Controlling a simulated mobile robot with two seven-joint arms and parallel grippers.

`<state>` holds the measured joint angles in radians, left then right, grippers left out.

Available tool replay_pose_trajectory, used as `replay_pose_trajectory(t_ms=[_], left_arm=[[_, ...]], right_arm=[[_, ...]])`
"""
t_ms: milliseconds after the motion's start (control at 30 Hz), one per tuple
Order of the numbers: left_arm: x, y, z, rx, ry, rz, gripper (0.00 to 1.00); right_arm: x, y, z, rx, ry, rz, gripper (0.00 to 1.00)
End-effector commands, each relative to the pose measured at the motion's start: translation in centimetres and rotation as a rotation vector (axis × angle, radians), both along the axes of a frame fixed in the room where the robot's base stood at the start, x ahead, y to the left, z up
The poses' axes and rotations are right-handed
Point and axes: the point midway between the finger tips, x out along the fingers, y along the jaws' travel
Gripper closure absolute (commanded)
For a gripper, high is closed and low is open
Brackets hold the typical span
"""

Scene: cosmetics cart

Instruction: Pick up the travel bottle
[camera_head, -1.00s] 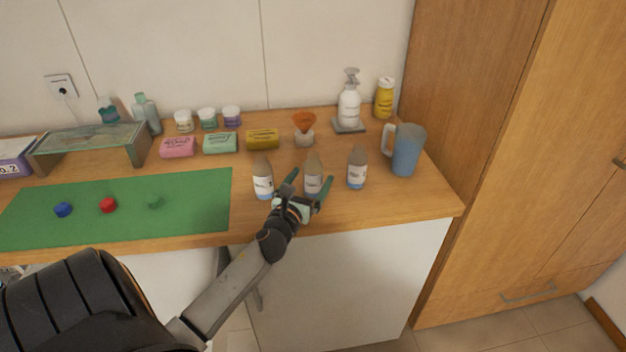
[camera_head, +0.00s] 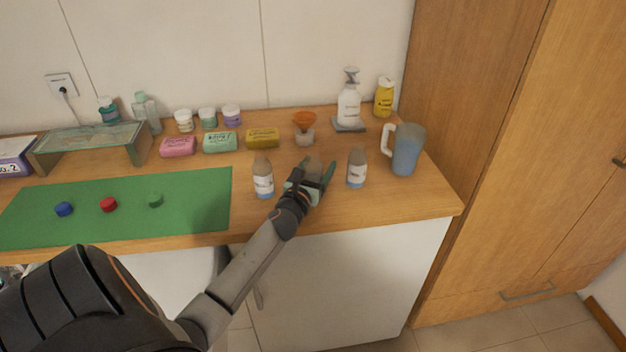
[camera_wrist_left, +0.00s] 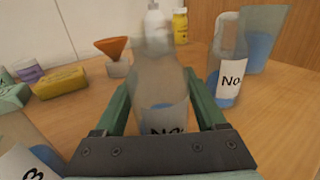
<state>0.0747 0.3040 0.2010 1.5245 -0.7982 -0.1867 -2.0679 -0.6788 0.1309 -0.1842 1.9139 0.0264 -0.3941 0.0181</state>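Three clear travel bottles with white labels and blue liquid stand in a row on the wooden counter. The middle bottle (camera_wrist_left: 161,85) is between the fingers of my left gripper (camera_head: 318,174); in the head view the gripper mostly hides it. The green fingers are apart on both sides of it, and I see no firm contact. The left bottle (camera_head: 263,178) stands just left of the gripper and shows in part at the wrist view's lower left. The right bottle (camera_head: 356,168) stands to the right, label partly readable as "No" in the wrist view. My right gripper is not in view.
An orange funnel (camera_head: 304,122), a yellow soap box (camera_head: 262,138) and a blue jug (camera_head: 407,150) stand around the bottles. A pump bottle (camera_head: 349,106) is at the back. A green mat (camera_head: 190,208) with small caps lies left. The counter's front edge is close.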

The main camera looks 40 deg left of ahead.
Motion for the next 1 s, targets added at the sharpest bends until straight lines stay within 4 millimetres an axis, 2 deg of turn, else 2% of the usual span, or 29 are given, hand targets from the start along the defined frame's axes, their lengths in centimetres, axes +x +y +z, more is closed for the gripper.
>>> replay_pose_trajectory(t_ms=[67, 600, 1000], left_arm=[[-0.01, 0.01, 0.0, 0.0, 0.0, 0.0, 0.38], [-0.02, -0.01, -0.01, 0.0, 0.0, 0.0, 0.98], [0.0, 0.05, 0.75, 0.004, -0.002, -0.001, 1.0]], right_arm=[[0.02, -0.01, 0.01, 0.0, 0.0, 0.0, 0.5], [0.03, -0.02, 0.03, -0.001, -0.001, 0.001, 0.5], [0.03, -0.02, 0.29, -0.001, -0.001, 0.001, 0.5]])
